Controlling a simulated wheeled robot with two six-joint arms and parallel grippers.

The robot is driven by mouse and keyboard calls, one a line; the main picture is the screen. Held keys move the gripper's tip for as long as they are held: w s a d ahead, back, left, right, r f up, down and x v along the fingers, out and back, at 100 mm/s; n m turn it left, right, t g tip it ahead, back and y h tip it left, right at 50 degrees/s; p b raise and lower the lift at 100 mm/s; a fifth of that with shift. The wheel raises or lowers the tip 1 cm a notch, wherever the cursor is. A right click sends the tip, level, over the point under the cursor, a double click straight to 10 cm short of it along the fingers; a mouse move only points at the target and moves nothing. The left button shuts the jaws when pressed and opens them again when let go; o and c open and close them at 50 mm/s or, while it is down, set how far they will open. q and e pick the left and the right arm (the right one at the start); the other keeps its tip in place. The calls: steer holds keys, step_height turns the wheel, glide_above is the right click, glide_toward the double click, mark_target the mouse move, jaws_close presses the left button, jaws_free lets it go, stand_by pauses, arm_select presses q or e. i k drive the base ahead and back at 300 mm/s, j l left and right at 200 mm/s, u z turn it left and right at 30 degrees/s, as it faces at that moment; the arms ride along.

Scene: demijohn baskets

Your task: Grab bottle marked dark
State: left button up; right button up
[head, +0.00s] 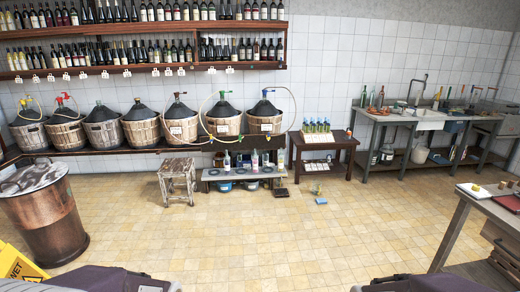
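No label reading "dark" is legible at this distance, so I cannot tell which bottle is so marked. A few bottles, among them a clear one (227,161) and a pale one (255,161), stand upright on a low grey bench (212,176) in front of the demijohn baskets. Several blue-green bottles (318,126) stand on a small dark side table (342,143). Rows of dark wine bottles (143,12) fill the wall shelves at upper left. Neither of my grippers is in view; only dark parts of my own body show at the bottom edge.
Demijohns in wicker baskets (141,130) line the back wall. A worn stool (177,178), a copper drum (44,212) and a yellow wet-floor sign (18,264) stand left. A workbench (450,226) is at right. The tiled floor (240,232) ahead is mostly clear.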

mark_target(228, 167)
steer(key=i, duration=3.25)
steer(key=i+u, duration=0.1)
steer(key=i, duration=0.55)
steer(key=i+l+u, duration=0.15)
steer(key=i, duration=0.55)
